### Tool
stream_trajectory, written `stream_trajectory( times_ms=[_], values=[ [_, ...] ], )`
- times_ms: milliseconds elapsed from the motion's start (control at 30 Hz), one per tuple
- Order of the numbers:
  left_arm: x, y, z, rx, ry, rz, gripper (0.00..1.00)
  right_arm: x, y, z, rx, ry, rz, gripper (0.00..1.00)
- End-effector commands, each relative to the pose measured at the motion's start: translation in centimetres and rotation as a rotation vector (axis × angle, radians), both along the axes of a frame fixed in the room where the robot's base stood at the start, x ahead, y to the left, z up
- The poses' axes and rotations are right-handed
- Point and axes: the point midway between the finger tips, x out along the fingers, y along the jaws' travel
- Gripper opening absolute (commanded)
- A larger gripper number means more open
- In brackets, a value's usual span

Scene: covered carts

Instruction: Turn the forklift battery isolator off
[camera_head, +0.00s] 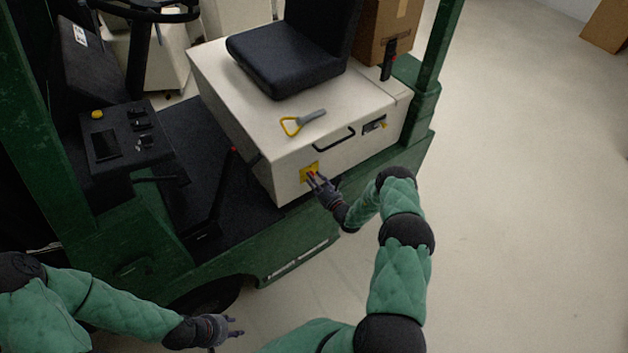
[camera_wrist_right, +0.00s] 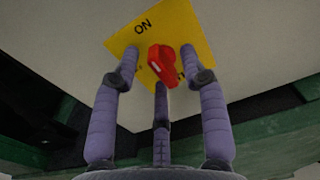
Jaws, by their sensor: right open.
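The battery isolator is a red knob (camera_wrist_right: 165,62) on a yellow plate (camera_wrist_right: 206,54) marked ON in the right wrist view. The yellow plate (camera_head: 304,171) is on the side of the cream battery box (camera_head: 240,120) in the head view. My right gripper (camera_head: 318,182) is at the plate; in the right wrist view its open fingers (camera_wrist_right: 160,75) stand around the knob, one on each side and one below. I cannot tell whether any finger touches the knob. My left gripper (camera_head: 237,327) is low at the left, away from the forklift's box, with its fingers apart and empty.
A yellow-handled tool (camera_head: 300,122) lies on the box top beside the black seat (camera_head: 285,60). A black handle (camera_head: 334,139) is on the box side above the plate. A green post (camera_head: 437,50) rises at the right. The floor (camera_head: 530,200) at the right is clear.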

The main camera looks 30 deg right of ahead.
Motion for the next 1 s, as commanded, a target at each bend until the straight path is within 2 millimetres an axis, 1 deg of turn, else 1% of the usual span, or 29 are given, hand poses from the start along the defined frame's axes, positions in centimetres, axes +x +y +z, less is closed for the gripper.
stream_trajectory(
  times_ms=[233, 267, 300, 367, 400, 433, 767, 1000],
  values=[
    [0.00, 0.00, 0.01, 0.000, 0.000, 0.000, 0.40, 0.10, 0.03, 0.01, 0.000, 0.000, 0.000, 0.44],
    [0.00, 0.00, 0.01, 0.000, 0.000, 0.000, 0.40, 0.09, 0.04, 0.01, 0.000, 0.000, 0.000, 0.41],
    [0.00, 0.00, 0.01, 0.000, 0.000, 0.000, 0.40, 0.09, 0.04, 0.00, 0.000, 0.000, 0.000, 0.30],
    [0.01, 0.01, 0.01, 0.000, 0.000, 0.000, 0.40, 0.09, 0.04, 0.00, 0.000, 0.000, 0.001, 0.13],
    [0.01, 0.01, 0.01, 0.000, 0.000, 0.000, 0.40, 0.08, 0.04, 0.00, 0.000, 0.000, 0.000, 0.01],
    [0.00, 0.00, 0.01, 0.000, 0.000, 0.000, 0.40, 0.08, 0.04, 0.00, 0.000, 0.000, 0.001, 0.00],
    [0.01, 0.00, -0.09, 0.000, 0.000, 0.000, 0.40, 0.07, 0.07, -0.05, -0.018, -0.001, 0.001, 0.00],
    [0.00, 0.00, -0.48, 0.000, 0.000, 0.000, 0.40, 0.09, 0.04, -0.14, -0.125, -0.010, 0.001, 0.00]
  ],
)
